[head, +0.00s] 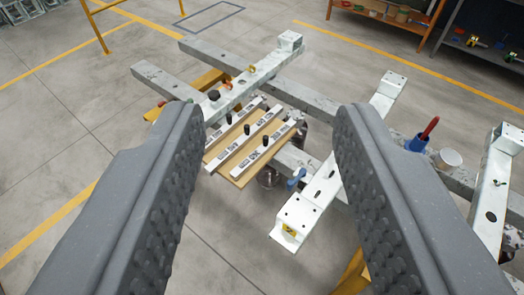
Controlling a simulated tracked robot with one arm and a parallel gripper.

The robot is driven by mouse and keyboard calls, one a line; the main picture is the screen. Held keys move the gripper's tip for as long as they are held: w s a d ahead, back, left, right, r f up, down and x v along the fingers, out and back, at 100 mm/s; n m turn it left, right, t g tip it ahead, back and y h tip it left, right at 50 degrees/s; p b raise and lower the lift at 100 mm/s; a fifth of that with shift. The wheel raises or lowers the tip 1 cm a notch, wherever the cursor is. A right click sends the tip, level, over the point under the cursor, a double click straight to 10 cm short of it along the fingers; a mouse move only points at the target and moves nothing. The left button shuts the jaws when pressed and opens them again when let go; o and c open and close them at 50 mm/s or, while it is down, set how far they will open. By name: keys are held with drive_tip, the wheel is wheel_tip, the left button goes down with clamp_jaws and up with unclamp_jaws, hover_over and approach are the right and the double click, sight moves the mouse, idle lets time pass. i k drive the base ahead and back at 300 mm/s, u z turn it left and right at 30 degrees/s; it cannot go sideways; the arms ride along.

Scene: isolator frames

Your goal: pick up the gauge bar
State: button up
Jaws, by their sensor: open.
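A tan board (222,180) lies across the grey beams at centre, carrying three pale metal bars side by side, each with dark markings and an upright black knob. They look like gauge bars: a far one (217,136), a middle one (223,156) and a near one (242,165). I cannot read the markings or tell which one the task means. My gripper (266,118) is open and empty. Its two grey, studded fingers frame the board from left and right, apart from the bars. The bars appear lower and farther away than the fingers.
White perforated frame members (322,198) cross the grey beams (157,80) around the board. A blue-handled clamp (297,178) sits near the board. Open floor lies left.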

sight(269, 143)
drive_tip(key=u, duration=0.05)
drive_tip(key=i, duration=1.45)
drive_tip(key=u, duration=0.45)
